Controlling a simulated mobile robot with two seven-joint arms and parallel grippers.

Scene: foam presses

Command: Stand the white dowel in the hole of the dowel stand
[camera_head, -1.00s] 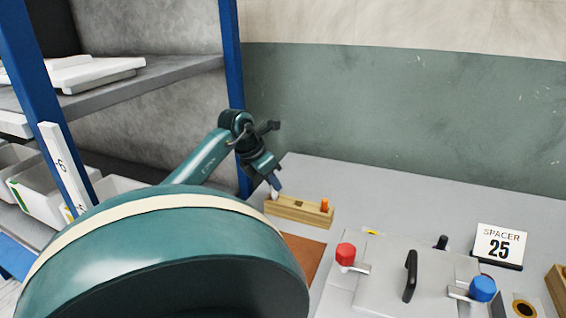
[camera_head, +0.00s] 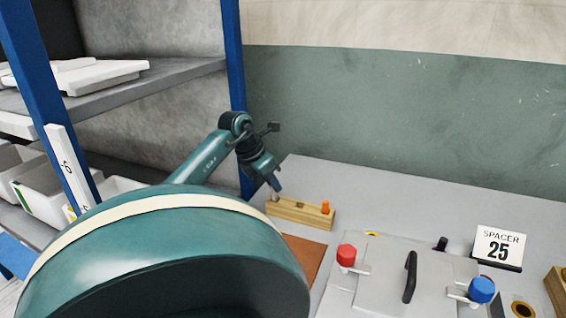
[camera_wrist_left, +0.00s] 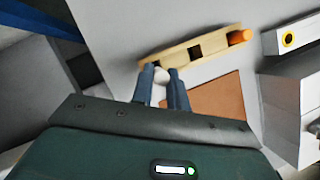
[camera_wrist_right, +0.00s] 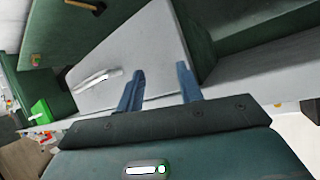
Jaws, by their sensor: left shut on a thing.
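The dowel stand (camera_head: 291,211) is a pale wooden block on the grey table. It also shows in the left wrist view (camera_wrist_left: 212,45), with a dark square opening near its middle and an orange peg at one end. My left gripper (camera_head: 276,188) is shut on the white dowel (camera_wrist_left: 160,75) over the stand's left end. The dowel's white tip (camera_head: 273,198) shows below the fingers in the head view. I cannot tell whether it is inside a hole. My right gripper (camera_wrist_right: 161,82) is open and empty, out of the head view.
A brown mat (camera_head: 306,257) lies in front of the stand. A grey press plate (camera_head: 385,275) with red and blue knobs is to the right, near a "SPACER 25" sign (camera_head: 498,246). A blue-framed shelf (camera_head: 232,60) stands at left. Table behind the stand is clear.

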